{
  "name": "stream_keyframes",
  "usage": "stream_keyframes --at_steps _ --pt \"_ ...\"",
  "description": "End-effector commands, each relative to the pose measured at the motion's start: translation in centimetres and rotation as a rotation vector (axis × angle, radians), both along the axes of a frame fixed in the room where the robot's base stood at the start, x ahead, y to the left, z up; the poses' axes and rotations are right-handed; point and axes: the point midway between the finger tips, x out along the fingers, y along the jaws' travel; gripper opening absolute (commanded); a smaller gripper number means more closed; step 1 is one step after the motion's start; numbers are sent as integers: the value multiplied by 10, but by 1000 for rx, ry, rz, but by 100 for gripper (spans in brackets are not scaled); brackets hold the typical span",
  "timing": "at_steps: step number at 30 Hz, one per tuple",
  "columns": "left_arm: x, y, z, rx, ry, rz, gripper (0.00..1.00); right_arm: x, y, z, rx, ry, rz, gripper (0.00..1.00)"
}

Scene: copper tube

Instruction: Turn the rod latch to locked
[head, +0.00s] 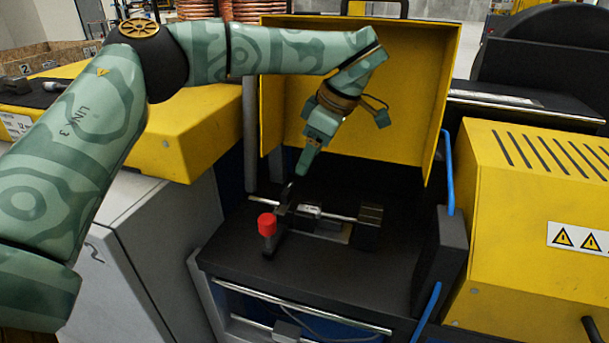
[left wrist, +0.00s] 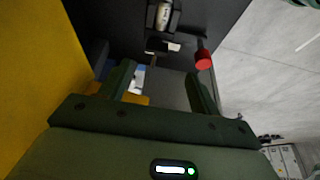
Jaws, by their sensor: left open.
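The rod latch is a thin silver rod (head: 264,200) running through black blocks (head: 368,214) on the dark bench, with a red knob (head: 267,225) at its front left. In the left wrist view the red knob (left wrist: 203,60) shows at the upper right, beyond the right finger. My left gripper (head: 305,164) points down above and behind the latch, near its left end. In the left wrist view its two fingers (left wrist: 160,88) are apart with nothing gripped between them. It does not visibly touch the knob. My right gripper is not in view.
A raised yellow cover (head: 400,100) stands behind the latch. A blue handle (head: 448,170) and a yellow housing (head: 540,220) are to the right. A yellow machine top (head: 190,135) lies to the left. The dark bench top (head: 310,265) is clear in front.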

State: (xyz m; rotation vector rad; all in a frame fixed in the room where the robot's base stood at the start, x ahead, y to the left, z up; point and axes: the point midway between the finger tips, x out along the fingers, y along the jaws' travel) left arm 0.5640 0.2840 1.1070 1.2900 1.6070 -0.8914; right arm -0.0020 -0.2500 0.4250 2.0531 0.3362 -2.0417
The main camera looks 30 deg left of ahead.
Motion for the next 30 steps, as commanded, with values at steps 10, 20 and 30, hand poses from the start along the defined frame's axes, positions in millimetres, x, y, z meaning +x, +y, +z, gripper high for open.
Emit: stream_keyframes --at_steps 10,20,30 --pt "-3 17 -17 18 0 28 63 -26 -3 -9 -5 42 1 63" --pt "-10 43 -83 18 -1 27 63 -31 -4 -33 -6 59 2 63" --pt "-12 52 -102 18 -6 26 63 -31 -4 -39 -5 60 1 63"
